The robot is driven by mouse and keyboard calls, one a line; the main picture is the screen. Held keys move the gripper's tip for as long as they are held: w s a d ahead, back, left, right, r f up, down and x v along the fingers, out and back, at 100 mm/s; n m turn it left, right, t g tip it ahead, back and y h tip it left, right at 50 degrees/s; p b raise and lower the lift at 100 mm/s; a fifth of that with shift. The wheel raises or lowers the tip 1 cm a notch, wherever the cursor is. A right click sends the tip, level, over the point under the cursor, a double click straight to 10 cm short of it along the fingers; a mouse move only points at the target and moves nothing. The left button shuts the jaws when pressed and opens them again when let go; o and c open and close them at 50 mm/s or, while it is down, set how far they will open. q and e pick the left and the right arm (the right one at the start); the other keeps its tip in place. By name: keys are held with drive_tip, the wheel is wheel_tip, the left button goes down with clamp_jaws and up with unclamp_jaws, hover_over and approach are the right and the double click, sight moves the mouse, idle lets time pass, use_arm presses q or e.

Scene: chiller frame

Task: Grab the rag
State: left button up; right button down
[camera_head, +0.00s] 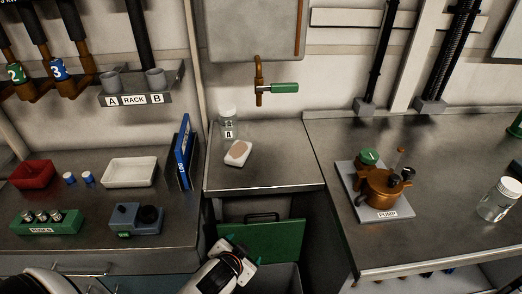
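No cloth is clearly recognisable as a rag. A small white dish (238,160) with a tan, flat piece (237,149) on it lies on the middle counter; I cannot tell whether the tan piece is a rag. My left gripper (241,254) is low at the bottom centre, in front of the green panel below the middle counter and well short of the dish. Its fingertips are small and partly dark, so its opening is unclear. My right gripper is not in view.
A jar (228,122) stands behind the dish, below a tap with a green handle (284,88). The blue binder (184,152) stands left of the middle counter (270,170). A copper pump (384,188) and a jar (498,199) are on the right counter.

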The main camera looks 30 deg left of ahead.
use_arm(q)
drive_tip(key=w+d+r+m+t+h, duration=0.2)
drive_tip(key=w+r+m+t, duration=0.25)
drive_tip(key=w+r, duration=0.4)
drive_tip(key=w+d+r+m+t+h, duration=0.25)
drive_tip(key=w+r+t, duration=0.3)
drive_tip(key=r, duration=0.65)
drive_tip(key=d+r+m+h, duration=0.6)
drive_tip(key=r+m+h, duration=0.15)
drive_tip(key=m, duration=0.25)
drive_tip(key=m+g+y, duration=1.1)
drive_tip(key=m+g, duration=0.3)
drive_tip(key=g, duration=0.1)
approach(238, 150)
drive_tip(key=p+x, duration=0.2)
drive_tip(key=x, duration=0.1)
drive_tip(key=shift+w+a, duration=0.1)
drive_tip(key=shift+w, duration=0.05)
drive_tip(key=p+x, duration=0.1)
drive_tip(key=x, duration=0.3)
drive_tip(key=shift+f+p, duration=0.3)
drive_tip(key=shift+f, duration=0.05)
drive_tip(key=shift+w+f, duration=0.25)
drive_tip(key=shift+f, duration=0.15)
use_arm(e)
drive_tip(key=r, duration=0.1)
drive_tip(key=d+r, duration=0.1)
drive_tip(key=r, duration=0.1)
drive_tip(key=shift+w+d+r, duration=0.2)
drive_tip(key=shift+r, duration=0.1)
